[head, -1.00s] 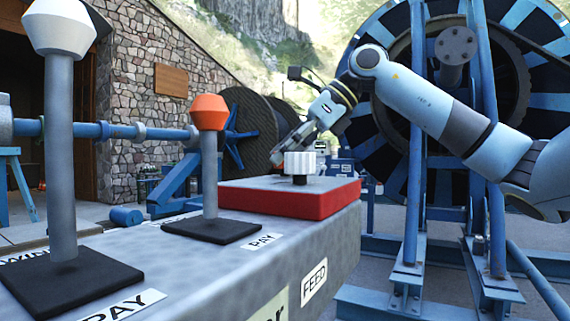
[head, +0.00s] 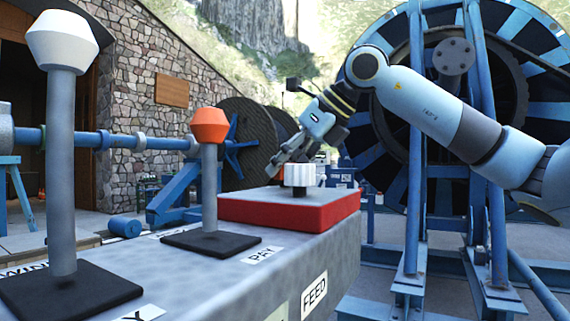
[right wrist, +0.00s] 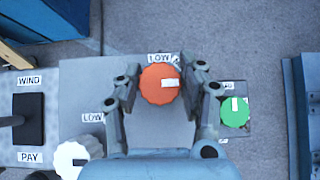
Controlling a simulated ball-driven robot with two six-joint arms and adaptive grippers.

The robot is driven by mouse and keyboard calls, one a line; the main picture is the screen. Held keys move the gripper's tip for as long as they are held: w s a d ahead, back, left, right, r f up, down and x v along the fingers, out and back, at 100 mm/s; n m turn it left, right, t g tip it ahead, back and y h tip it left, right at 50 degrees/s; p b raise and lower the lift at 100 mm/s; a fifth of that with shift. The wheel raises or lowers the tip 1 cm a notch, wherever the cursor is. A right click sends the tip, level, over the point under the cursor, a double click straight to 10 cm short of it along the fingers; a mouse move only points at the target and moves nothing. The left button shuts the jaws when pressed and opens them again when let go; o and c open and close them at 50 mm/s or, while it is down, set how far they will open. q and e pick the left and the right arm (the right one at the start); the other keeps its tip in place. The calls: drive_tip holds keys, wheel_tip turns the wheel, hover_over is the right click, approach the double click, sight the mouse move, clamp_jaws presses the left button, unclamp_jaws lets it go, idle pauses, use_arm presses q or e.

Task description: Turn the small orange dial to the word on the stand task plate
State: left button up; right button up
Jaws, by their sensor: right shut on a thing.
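The small orange dial (right wrist: 157,84) sits between the two fingers of my right gripper (right wrist: 160,88) in the right wrist view. The fingers are closed in on its left and right sides. A white mark on the dial points right. In the head view my right gripper (head: 284,158) reaches down behind a white ribbed dial (head: 299,176), with a sliver of orange showing there. My left gripper is not in view.
A green dial (right wrist: 235,112) stands close outside the right finger; a white dial (right wrist: 72,158) is at lower left. Two upright levers, white-topped (head: 62,42) and orange-topped (head: 209,125), stand on the console left of the red box (head: 290,211). A large blue reel (head: 535,75) stands behind.

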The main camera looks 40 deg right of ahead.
drive_tip(key=o, duration=1.2)
wheel_tip(320, 180, up, 9)
drive_tip(key=shift+r, duration=0.5)
